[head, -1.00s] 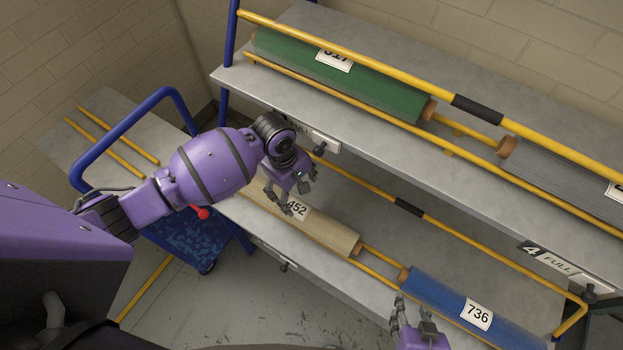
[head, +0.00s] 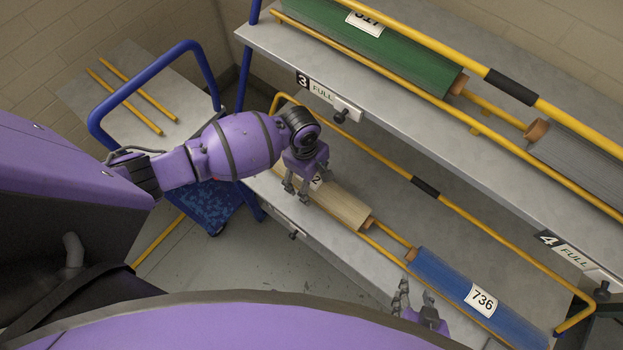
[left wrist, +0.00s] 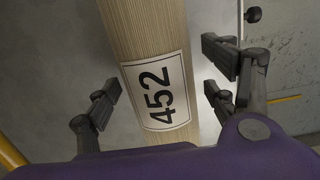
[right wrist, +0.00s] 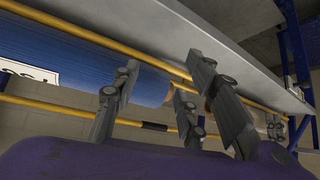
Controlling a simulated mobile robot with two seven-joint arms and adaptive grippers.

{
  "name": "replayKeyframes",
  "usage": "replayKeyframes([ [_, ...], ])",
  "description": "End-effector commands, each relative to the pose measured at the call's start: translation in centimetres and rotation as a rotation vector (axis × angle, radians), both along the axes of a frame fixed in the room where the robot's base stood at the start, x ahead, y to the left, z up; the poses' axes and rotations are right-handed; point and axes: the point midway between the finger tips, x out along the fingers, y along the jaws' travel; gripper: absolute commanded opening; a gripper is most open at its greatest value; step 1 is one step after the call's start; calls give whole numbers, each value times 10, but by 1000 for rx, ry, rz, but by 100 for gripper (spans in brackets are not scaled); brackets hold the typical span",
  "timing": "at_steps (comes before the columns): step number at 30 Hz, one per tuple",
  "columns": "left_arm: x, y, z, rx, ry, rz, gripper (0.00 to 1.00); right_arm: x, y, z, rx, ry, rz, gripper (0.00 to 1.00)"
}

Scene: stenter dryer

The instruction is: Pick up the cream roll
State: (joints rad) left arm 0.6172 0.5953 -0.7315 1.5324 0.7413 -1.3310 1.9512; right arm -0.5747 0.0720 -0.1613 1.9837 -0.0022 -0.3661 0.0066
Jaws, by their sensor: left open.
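The cream roll (head: 345,207) lies on the lower shelf on a yellow bar, with a brown core end at its right. My left gripper (head: 298,192) is over its left part and hides some of its label. In the left wrist view, the cream roll (left wrist: 146,32) with label 452 runs between the spread fingers of the left gripper (left wrist: 162,98). The fingers stand apart from the roll on both sides. My right gripper (head: 418,305) is beside the front of the blue roll. Its fingers are spread and empty in the right wrist view (right wrist: 165,95).
The blue roll (head: 455,285), label 736, lies right of the cream roll. Above, the upper shelf (head: 390,132) overhangs and holds a green roll (head: 400,55) and a grey roll (head: 580,158). A blue-framed trolley (head: 205,80) stands at left.

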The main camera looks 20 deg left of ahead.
Motion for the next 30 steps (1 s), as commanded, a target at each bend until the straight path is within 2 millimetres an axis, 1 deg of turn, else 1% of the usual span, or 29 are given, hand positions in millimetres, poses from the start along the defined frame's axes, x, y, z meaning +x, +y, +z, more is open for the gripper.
replayKeyframes([
  [3, 1, 0, 1, 0, -1, -1, 77, -3, -1, -1, -2, 6, -1, 40],
  [4, 1, 0, 1, 0, -1, -1, 75, -4, -1, -1, -2, 7, -1, 40],
  [9, 1, 0, 1, 0, -1, -1, 53, -7, -2, -3, -4, 14, 1, 40],
  [20, 1, 0, 1, -1, -2, 0, 5, -7, -3, -3, -7, 14, 6, 40],
  [30, 2, 0, 6, -2, -5, 1, 4, -5, -3, -1, -7, 10, 7, 40],
])
